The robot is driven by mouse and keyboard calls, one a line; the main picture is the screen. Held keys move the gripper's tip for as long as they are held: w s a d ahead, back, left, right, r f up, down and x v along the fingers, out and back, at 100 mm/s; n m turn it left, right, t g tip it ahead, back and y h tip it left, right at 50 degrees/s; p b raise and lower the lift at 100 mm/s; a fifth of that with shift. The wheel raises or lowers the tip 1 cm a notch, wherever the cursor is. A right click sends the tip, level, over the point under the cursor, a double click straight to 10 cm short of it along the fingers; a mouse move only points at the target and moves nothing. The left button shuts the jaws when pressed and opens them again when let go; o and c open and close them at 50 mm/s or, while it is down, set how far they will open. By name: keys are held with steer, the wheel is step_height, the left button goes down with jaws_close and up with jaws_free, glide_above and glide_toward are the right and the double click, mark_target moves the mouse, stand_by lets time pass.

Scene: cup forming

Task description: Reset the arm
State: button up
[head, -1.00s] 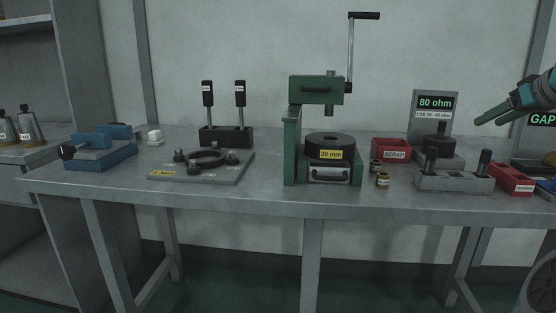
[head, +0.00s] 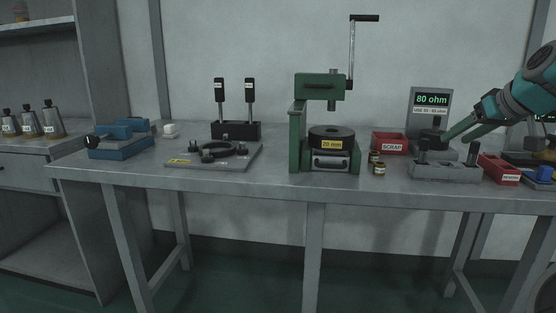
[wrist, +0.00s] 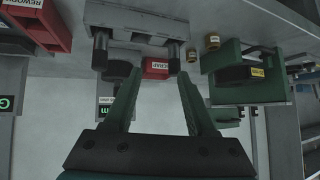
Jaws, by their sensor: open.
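My gripper (head: 449,138) is at the right of the head view, above the back right of the workbench, near the grey meter reading 80 ohm (head: 432,101). Its green fingers also show in the wrist view (wrist: 158,92), spread apart with nothing between them. In the head view the fingers overlap the area beside the dark round piece (head: 431,136) in front of the meter. I cannot tell whether they touch it.
A grey block with black posts (head: 445,172), a red scrap bin (head: 390,143) and a red rework bin (head: 499,170) stand close by. Small brass-coloured rings (head: 379,168) lie beside the green press (head: 298,135). A blue vise (head: 122,145) is far left.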

steer(key=s+a+f+n+g+y, duration=0.1)
steer(key=s+a+f+g, duration=0.25)
steer(key=a+f, duration=0.65)
steer(key=s+a+f+g+y, duration=0.15)
steer(key=s+a+f, duration=0.35)
steer(key=a, duration=0.8)
steer(key=s+a+f+g+h, duration=0.2)
steer(key=s+a+f+g, duration=0.1)
steer(key=s+f, duration=0.6)
steer(key=s+a+f+m+g+h, duration=0.1)
steer(key=s+a+f+g, duration=0.2)
steer(key=s+f, duration=0.7)
steer(key=s, duration=0.8)
steer(key=shift+s+a+f+g+h, duration=0.15)
steer(key=shift+a+f+g+h, duration=0.1)
steer(key=shift+g+h, duration=0.1)
